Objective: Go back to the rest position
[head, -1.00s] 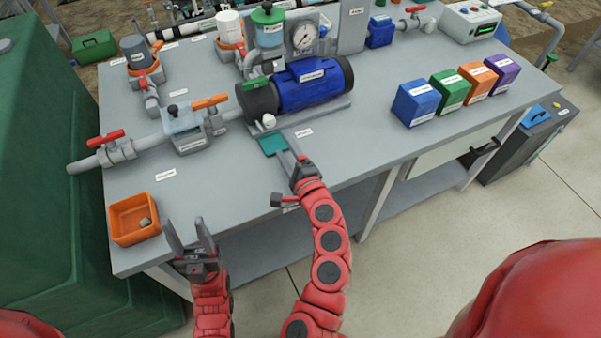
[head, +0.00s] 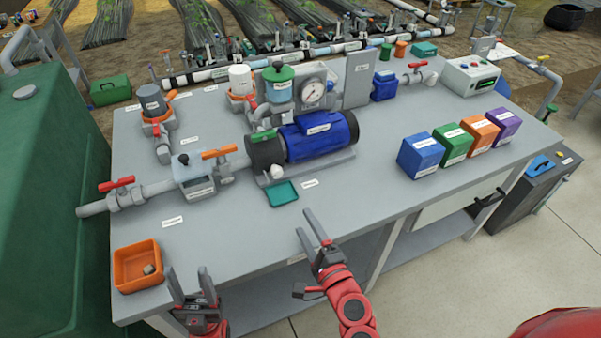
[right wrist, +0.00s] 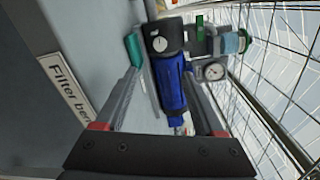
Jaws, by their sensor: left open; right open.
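My left gripper (head: 192,290) is open and empty at the front left of the bench, just right of the orange tray. My right gripper (head: 315,232) is open and empty at the bench's front edge, its fingers pointing up toward the pump. In the right wrist view the two fingers of the right gripper (right wrist: 163,100) are spread with nothing held between them. The blue pump (head: 318,137) lies beyond them, and it also shows in the right wrist view (right wrist: 170,85).
The grey bench (head: 235,235) carries an orange tray (head: 138,265) with a small stone-like piece, a teal tray (head: 283,194), pipes with valves, and coloured boxes (head: 420,155) at right. A green tank (head: 50,190) stands at left. The bench's front middle is clear.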

